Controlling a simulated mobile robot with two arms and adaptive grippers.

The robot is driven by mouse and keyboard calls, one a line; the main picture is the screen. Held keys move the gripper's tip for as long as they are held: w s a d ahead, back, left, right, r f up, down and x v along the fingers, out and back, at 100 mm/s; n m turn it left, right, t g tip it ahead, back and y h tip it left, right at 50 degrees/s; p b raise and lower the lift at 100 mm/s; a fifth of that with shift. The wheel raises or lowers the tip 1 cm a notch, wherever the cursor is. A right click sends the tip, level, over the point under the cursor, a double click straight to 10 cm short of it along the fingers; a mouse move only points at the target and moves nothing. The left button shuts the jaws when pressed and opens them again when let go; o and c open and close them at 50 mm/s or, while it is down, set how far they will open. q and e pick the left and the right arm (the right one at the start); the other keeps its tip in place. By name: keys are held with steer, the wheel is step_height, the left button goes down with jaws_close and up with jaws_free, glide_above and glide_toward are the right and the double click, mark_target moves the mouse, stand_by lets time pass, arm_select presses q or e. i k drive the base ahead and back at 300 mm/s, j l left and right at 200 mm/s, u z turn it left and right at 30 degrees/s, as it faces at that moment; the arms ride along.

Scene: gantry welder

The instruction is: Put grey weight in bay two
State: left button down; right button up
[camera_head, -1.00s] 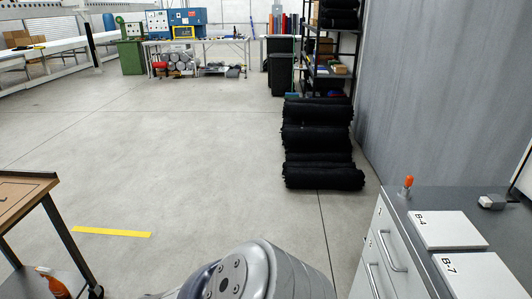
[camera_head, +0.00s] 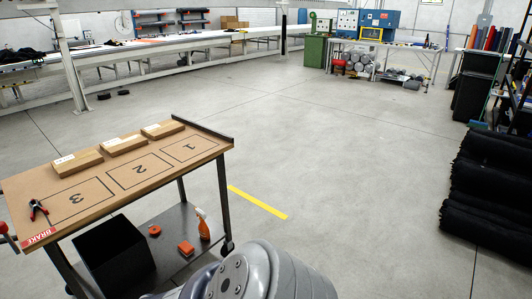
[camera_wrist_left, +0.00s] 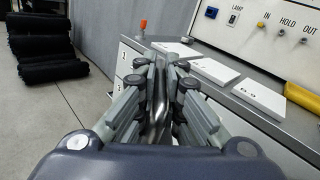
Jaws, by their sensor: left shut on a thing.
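Bay two (camera_head: 140,170) is the middle of three outlined boxes on the brown top of a cart (camera_head: 208,152) in the head view. Its marked area is empty. Bay one (camera_head: 187,148) is to its right and bay three (camera_head: 77,197) to its left, both empty. My left gripper (camera_wrist_left: 162,62) shows in the left wrist view, shut on a narrow, shiny grey thing, apparently the grey weight (camera_wrist_left: 158,104), mostly hidden between the fingers. The gripper is by the grey drawer cabinet, away from the cart. My right gripper is not in view.
Several cardboard boxes (camera_head: 124,144) lie along the cart's back edge, and a red-black clamp (camera_head: 37,208) at its left end. The lower shelf holds a black bin (camera_head: 115,255) and an orange spray bottle (camera_head: 202,224). Floor right of the cart is clear up to black rolls (camera_head: 490,190).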

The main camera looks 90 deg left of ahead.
mark_target(139, 171)
steer(key=j+u, duration=0.1)
steer(key=u, duration=0.75)
steer(key=j+u, duration=0.15)
steer(key=u, duration=0.3)
steer(key=i+j+u, duration=0.1)
steer(key=u, duration=0.35)
steer(key=i+j+u, duration=0.15)
steer(key=u, duration=0.25)
steer(key=i+j+u, duration=0.1)
steer(key=u, duration=0.35)
steer(key=i+u, duration=0.45)
steer(key=i, duration=0.25)
steer(key=i+l+u, duration=0.15)
steer(key=i+u, duration=0.3)
steer(key=i, duration=0.3)
steer(key=i+l, duration=0.1)
steer(key=i, duration=0.25)
